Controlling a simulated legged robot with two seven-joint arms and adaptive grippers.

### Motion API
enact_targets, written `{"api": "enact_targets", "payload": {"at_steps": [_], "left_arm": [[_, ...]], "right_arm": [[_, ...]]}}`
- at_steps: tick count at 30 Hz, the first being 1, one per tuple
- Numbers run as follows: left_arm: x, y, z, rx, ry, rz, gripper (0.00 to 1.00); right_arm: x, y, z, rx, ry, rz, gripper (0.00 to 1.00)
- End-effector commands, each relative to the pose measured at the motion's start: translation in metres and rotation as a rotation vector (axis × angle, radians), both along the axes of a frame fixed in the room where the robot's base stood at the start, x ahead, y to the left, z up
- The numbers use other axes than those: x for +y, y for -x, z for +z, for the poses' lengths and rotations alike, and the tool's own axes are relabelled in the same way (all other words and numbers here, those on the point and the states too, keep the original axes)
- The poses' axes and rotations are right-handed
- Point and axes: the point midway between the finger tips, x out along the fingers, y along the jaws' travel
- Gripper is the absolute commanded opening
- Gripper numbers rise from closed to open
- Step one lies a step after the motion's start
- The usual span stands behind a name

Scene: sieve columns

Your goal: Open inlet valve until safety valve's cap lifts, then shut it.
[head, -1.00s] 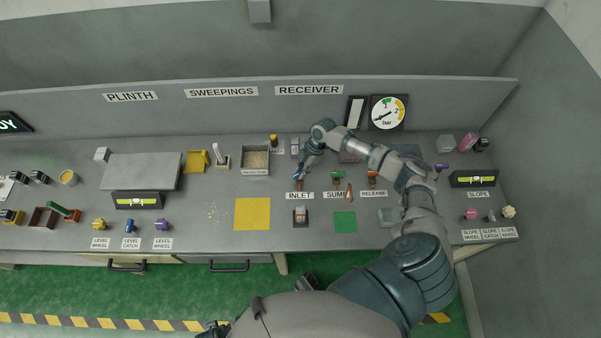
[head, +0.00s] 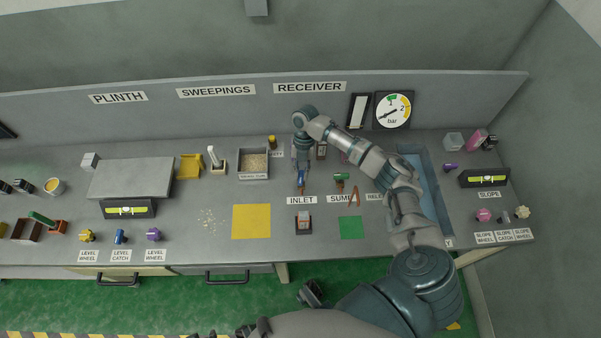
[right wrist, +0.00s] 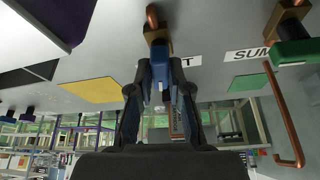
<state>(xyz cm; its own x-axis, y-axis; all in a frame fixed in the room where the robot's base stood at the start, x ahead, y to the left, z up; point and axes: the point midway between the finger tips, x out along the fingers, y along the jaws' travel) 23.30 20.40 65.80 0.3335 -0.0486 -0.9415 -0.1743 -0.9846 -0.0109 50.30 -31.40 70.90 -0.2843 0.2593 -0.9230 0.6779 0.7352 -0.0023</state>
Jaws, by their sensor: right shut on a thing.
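The inlet valve's blue handle (head: 303,186) is just behind the INLET label. In the right wrist view the blue handle (right wrist: 159,72) sits between my right gripper's fingers (right wrist: 162,90), below a brass valve body (right wrist: 157,40) on a copper pipe. My right gripper (head: 302,176) is shut on this handle, coming down from behind it. The safety valve's yellow cap (head: 272,140) stands at the back of the bench; whether it is lifted is too small to tell. The gauge (head: 393,110) has its needle pointing left and slightly down.
The green sump handle (head: 339,178) is close on the right, with a bent copper pipe (right wrist: 283,120) near it. My right arm covers the release valve. A grey tray (head: 253,163) and yellow mat (head: 251,222) lie to the left. A small block unit (head: 303,221) stands in front of INLET.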

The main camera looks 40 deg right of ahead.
Motion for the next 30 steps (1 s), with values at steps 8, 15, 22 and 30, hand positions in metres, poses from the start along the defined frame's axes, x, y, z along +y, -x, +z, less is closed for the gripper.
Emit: {"api": "enact_targets", "payload": {"at_steps": [8, 15, 22, 30], "left_arm": [[-0.007, -0.022, 0.001, -0.104, 0.024, -0.006, 0.43], [-0.010, -0.029, 0.003, -0.138, 0.032, -0.008, 0.43], [-0.010, -0.030, 0.003, -0.140, 0.033, -0.009, 0.43], [-0.010, -0.031, 0.003, -0.140, 0.033, -0.009, 0.43]], "right_arm": [[-0.001, -0.005, 0.003, -0.014, 0.003, 0.114, 0.00], [-0.001, -0.005, 0.004, -0.014, 0.003, 0.153, 0.00], [-0.001, -0.005, 0.004, -0.015, 0.004, 0.156, 0.00], [0.000, -0.004, 0.003, -0.012, 0.002, 0.156, 0.43]]}}
